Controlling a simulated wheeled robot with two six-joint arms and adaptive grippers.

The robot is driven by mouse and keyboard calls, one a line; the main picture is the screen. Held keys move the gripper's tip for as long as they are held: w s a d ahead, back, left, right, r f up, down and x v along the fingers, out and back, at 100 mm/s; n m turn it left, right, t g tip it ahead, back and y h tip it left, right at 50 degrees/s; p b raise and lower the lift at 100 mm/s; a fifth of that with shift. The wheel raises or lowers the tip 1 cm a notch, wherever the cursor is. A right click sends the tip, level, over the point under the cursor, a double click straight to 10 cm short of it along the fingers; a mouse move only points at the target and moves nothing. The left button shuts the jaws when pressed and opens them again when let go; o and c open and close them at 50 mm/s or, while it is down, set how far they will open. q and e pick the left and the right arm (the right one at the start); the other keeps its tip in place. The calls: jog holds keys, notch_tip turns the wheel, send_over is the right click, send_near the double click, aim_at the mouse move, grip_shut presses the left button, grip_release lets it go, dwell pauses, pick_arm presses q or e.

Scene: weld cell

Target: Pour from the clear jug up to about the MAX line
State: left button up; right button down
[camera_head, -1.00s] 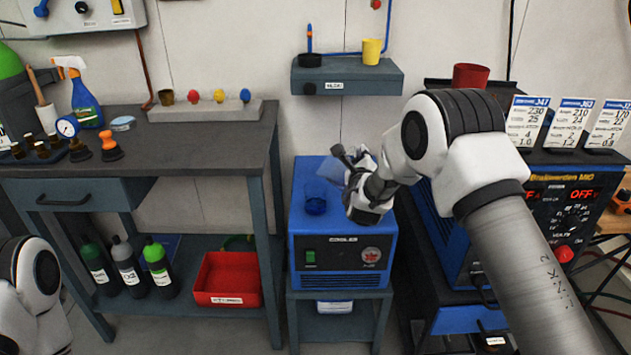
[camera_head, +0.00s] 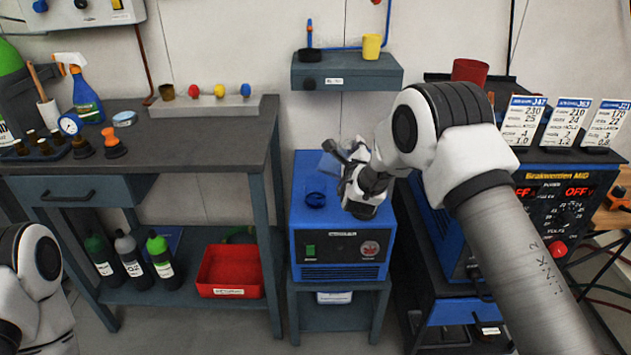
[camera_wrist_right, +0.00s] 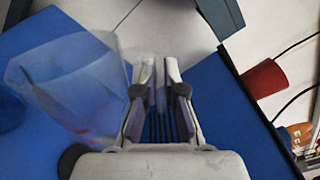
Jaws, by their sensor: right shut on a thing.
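The clear jug (camera_head: 330,165) is above the blue cooler box (camera_head: 300,238), beside my right gripper (camera_head: 348,157). It looks tilted, with its wide end toward the left. In the right wrist view the see-through jug (camera_wrist_right: 65,85) fills the left side, next to the fingers of my right gripper (camera_wrist_right: 158,72), which is shut on it. I cannot make out a MAX line or the liquid level. My left arm shows at lower left, but its gripper is out of view.
A wall shelf (camera_head: 345,75) with a yellow cup (camera_head: 372,46) is behind the box. The welder (camera_head: 560,200) with upright cards and a red cup (camera_head: 469,72) stands right. The workbench (camera_head: 200,140) with spray bottle and tools stands left.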

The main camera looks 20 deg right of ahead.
jog(key=shift+w+a+n+p, duration=0.2)
jog(key=shift+a+n+p, duration=0.2)
jog(key=shift+n+p, duration=0.3)
dwell(0.4)
jog(key=shift+s+d, duration=0.15)
jog(key=shift+d, duration=0.1)
jog(key=shift+r+n+p, duration=0.15)
jog(key=shift+n+p, duration=0.15)
jog(key=shift+p, duration=0.1)
dwell(1.3)
jog(key=shift+w+a+r+n+p, duration=0.2)
jog(key=shift+a+r+n+p, duration=0.3)
jog(key=shift+n+p, duration=0.3)
dwell(2.2)
